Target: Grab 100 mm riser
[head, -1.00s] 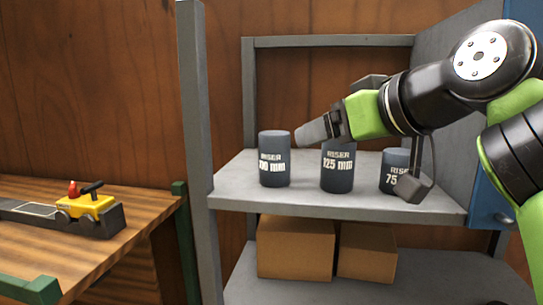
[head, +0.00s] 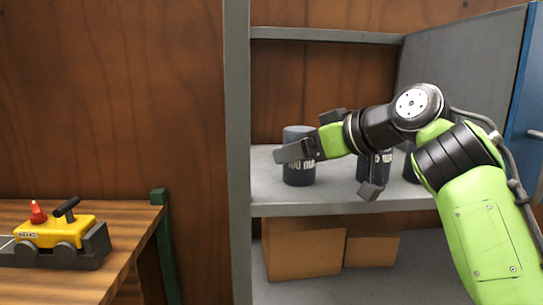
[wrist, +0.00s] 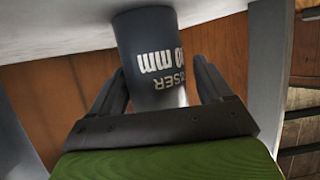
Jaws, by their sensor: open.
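The 100 mm riser (head: 299,177), a dark grey cylinder, stands upright on the grey shelf (head: 330,198). My gripper (head: 302,136) is open at its upper part, and one finger hides some of its label. In the wrist view the riser (wrist: 155,72) shows upside down, with "RISER" and "0 mm" readable. It lies between the two open fingers of my gripper (wrist: 162,88), with a gap visible on each side. How deep it sits between them is hard to tell. The 125 mm riser (head: 366,168) stands to the right, partly behind my wrist.
The 75 mm riser (head: 409,172) is mostly hidden behind my arm. A grey upright post (head: 238,150) stands left of the risers. Cardboard boxes (head: 303,248) sit on the shelf below. A blue door (head: 528,95) is at right. A yellow toy-like machine (head: 55,232) rests on the wooden bench.

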